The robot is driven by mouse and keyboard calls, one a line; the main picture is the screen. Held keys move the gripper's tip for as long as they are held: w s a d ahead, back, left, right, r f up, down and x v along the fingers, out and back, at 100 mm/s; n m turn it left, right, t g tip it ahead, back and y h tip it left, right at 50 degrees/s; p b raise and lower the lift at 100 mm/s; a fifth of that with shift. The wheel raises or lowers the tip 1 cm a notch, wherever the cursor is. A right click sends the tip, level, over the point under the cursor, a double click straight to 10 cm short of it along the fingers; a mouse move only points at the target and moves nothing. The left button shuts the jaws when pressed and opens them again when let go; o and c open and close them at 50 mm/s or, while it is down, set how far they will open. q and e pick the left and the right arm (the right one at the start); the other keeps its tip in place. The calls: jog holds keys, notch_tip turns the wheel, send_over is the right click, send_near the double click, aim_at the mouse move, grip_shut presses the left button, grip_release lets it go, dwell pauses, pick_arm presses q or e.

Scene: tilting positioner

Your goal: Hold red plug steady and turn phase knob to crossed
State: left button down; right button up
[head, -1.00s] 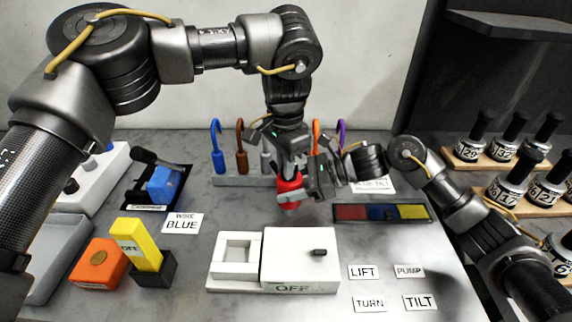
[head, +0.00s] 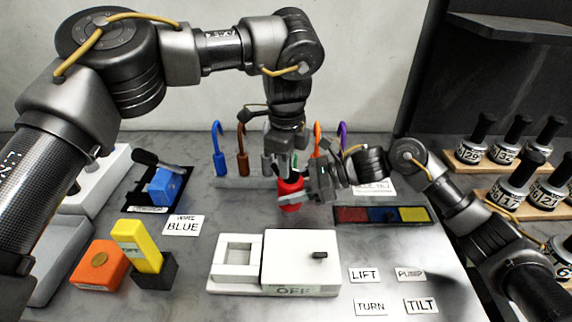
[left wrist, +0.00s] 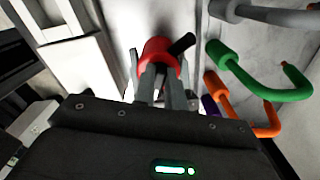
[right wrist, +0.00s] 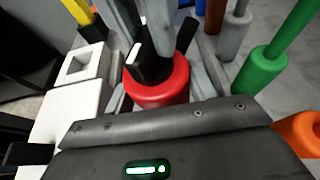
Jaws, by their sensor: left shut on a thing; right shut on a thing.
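The red plug (head: 290,190) is held above the table near the middle of the head view. It also shows in the left wrist view (left wrist: 157,52) and the right wrist view (right wrist: 160,90), with a black rod beside it. My right gripper (head: 300,195) comes from the right, its fingers shut around the red plug. A black knob with a white mark (right wrist: 146,64) sits on the plug's end. My left gripper (head: 286,168) comes down from above, its fingers shut on this knob. The knob is mostly hidden in the head view.
A rack with several coloured hooks (head: 228,182) stands just behind the plug. A white box marked OFF (head: 300,258) is in front. A red, blue and yellow strip (head: 382,215) lies at right. Orange (head: 98,265) and yellow (head: 136,244) blocks stand at left.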

pick_arm(q)
jog(key=m, duration=0.6)
jog(key=shift+w+d+m, duration=0.2)
jog(key=shift+w+m, duration=0.05)
jog(key=shift+m, duration=0.05)
jog(key=m, duration=0.6)
jog(key=shift+w+d, duration=0.1)
jog(key=shift+d, duration=0.15)
jog(key=c, duration=1.4)
grip_release()
jog(key=shift+c, duration=0.2)
notch_tip(320, 180, up, 12)
